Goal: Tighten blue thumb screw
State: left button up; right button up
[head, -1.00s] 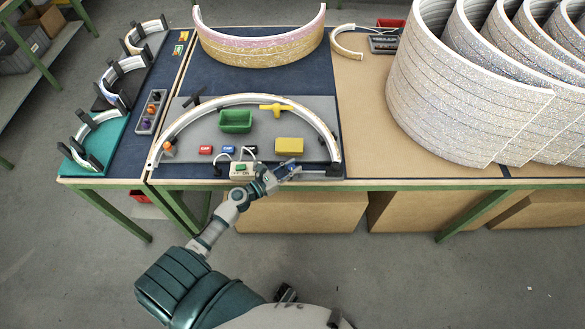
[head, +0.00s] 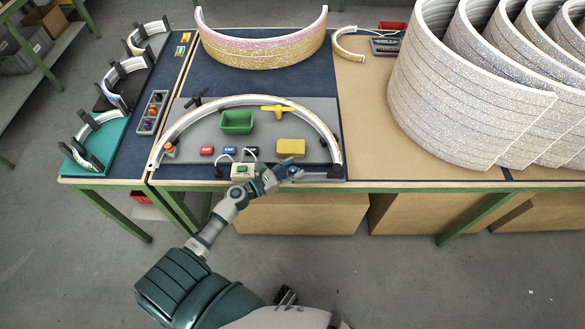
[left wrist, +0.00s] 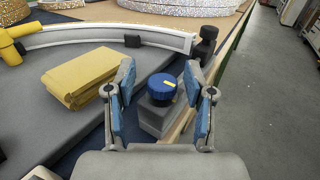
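The blue thumb screw (left wrist: 162,87) is a round ribbed knob with a yellow mark on top. It sits on a grey block (left wrist: 158,116) at the front edge of the grey fixture board. In the head view the screw (head: 294,171) is small and partly covered by my gripper. My left gripper (left wrist: 158,92) is open, with one blue-padded finger on each side of the knob. A gap shows between the knob and each finger, so I see no grip on it. In the head view my left gripper (head: 289,170) reaches the board's front edge. My right gripper is not visible.
A yellow block (head: 290,146) lies close behind the screw, left of the fingers in the wrist view. A curved white arc (head: 249,98) spans the board. A green bin (head: 237,121) and a yellow T-shaped piece (head: 278,110) lie inside it. A green-button box (head: 243,171) stands left.

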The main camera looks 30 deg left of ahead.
pick_arm(q)
jog(key=shift+f, duration=0.1)
jog(key=v, duration=1.2)
